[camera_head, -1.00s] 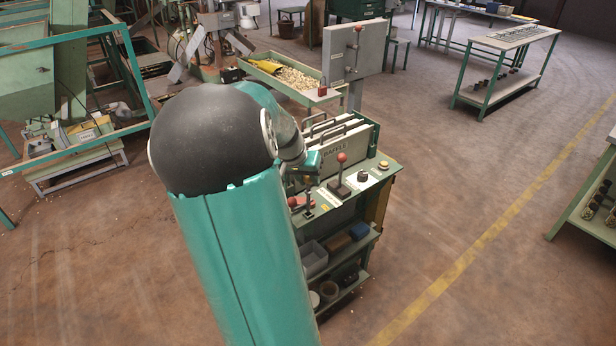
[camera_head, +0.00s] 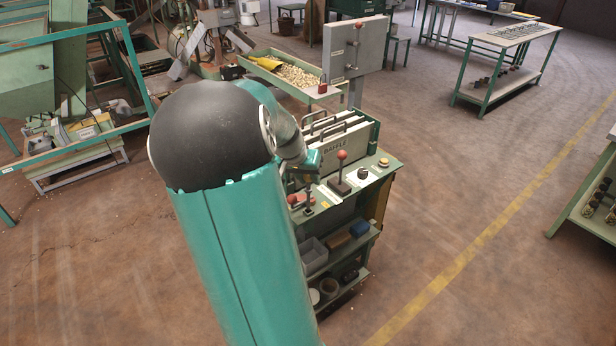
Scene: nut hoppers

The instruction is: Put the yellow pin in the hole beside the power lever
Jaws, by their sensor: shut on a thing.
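My gripper (camera_head: 306,183) is at the front left of the green control bench (camera_head: 385,176), low over its top. It is small and partly hidden by my own arm. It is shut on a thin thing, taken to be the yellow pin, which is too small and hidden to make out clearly. A lever with a red ball knob (camera_head: 342,156) stands upright on a dark base, just right of my gripper. A red handle (camera_head: 297,199) lies low by my gripper, partly covered by my arm. I cannot make out the hole or read which lever is the power lever.
White baffle plates (camera_head: 346,143) with dark handles stand at the bench's back. A black knob (camera_head: 362,172) and a yellowish button (camera_head: 384,162) sit to the right. Bins fill the shelf below. A grey panel (camera_head: 345,50) rises behind.

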